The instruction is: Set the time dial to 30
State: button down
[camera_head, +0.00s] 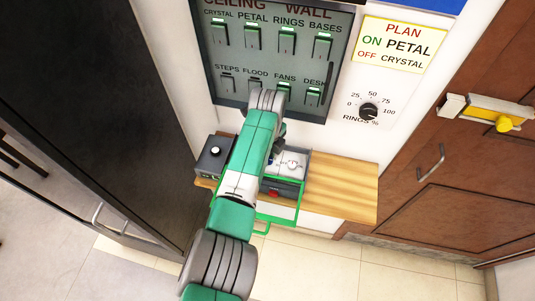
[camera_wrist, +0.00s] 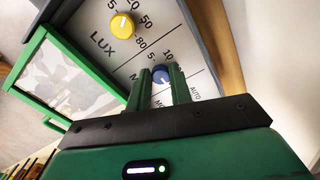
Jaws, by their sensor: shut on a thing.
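The time dial is a small blue knob (camera_wrist: 161,74) on a white panel, in the wrist view. Numbers, including a 10, are printed around it; some are hidden by my fingers, and I cannot tell its exact setting. My gripper (camera_wrist: 162,77) has its two green fingers on either side of the blue knob and is shut on it. A yellow knob (camera_wrist: 122,25) marked LUX is beside it on the same panel, apart from my fingers. In the head view, the white panel (camera_head: 293,162) sits in a box on the wooden shelf, and my arm hides part of it.
A green-framed clear cover (camera_wrist: 74,76) stands open beside the panel. A dark box with a white button (camera_head: 215,151) stands left on the shelf (camera_head: 340,188). Above are a switch panel (camera_head: 275,55) and a RINGS dial (camera_head: 369,110). The shelf's right part is clear.

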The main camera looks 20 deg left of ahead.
jog(key=shift+r+m, duration=0.1)
jog(key=shift+m, duration=0.2)
jog(key=c, duration=1.3)
grip_release()
jog(key=shift+o, duration=0.2)
notch_tip(320, 180, up, 8)
jog(key=shift+f+p, duration=0.1)
jog(key=shift+p, duration=0.4)
